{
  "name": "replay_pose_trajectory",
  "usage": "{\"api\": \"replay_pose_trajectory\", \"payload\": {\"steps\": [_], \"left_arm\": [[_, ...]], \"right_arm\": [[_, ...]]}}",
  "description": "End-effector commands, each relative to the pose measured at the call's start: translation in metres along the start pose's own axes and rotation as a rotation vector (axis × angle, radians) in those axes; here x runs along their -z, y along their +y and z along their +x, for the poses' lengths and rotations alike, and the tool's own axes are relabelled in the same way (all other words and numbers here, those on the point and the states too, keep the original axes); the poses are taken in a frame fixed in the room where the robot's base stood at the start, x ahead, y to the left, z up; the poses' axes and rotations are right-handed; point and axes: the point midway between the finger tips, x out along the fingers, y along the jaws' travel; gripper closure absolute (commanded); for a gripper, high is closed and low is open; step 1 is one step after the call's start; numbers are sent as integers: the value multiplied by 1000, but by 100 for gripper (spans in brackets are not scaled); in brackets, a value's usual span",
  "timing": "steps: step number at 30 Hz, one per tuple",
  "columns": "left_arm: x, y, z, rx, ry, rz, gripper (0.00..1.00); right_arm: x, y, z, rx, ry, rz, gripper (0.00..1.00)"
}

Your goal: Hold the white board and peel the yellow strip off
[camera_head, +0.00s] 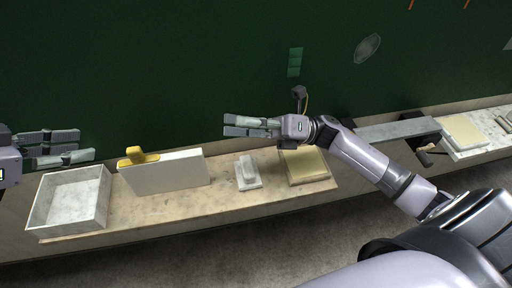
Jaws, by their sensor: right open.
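The white board (168,174) stands upright on its long edge on the wooden shelf. The yellow strip (137,159) sits at the board's upper left, with its top end sticking up above the board's edge. My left gripper (93,144) comes in from the left edge, above the white tray and left of the board. Its fingers are apart and nothing shows between them. My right gripper (229,125) is above the shelf, right of and higher than the board, with its fingers pointing left. It is open and empty. Neither gripper touches the board or the strip.
A white open tray (70,228) stands left of the board. A small white block on a base (248,173) and a yellowish slab (305,165) lie to its right. The dark green wall (180,60) is behind the shelf. A grey beam (398,129) lies further right.

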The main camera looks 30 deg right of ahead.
Motion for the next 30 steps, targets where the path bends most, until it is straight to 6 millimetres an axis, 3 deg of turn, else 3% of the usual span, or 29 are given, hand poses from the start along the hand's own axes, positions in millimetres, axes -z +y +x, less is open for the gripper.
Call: {"api": "replay_pose_trajectory", "payload": {"steps": [6,10,15,20,30], "left_arm": [[0,0,0,0,0,0,67],[0,0,0,0,0,0,67],[0,0,0,0,0,0,67],[0,0,0,0,0,0,67],[0,0,0,0,0,0,67]], "right_arm": [[26,-52,-42,161,173,-540,58],[38,-73,-62,207,268,-738,58],[45,-86,-74,228,335,-856,58],[48,-92,-63,229,344,-875,58],[61,-112,-2,226,342,-873,58]]}}
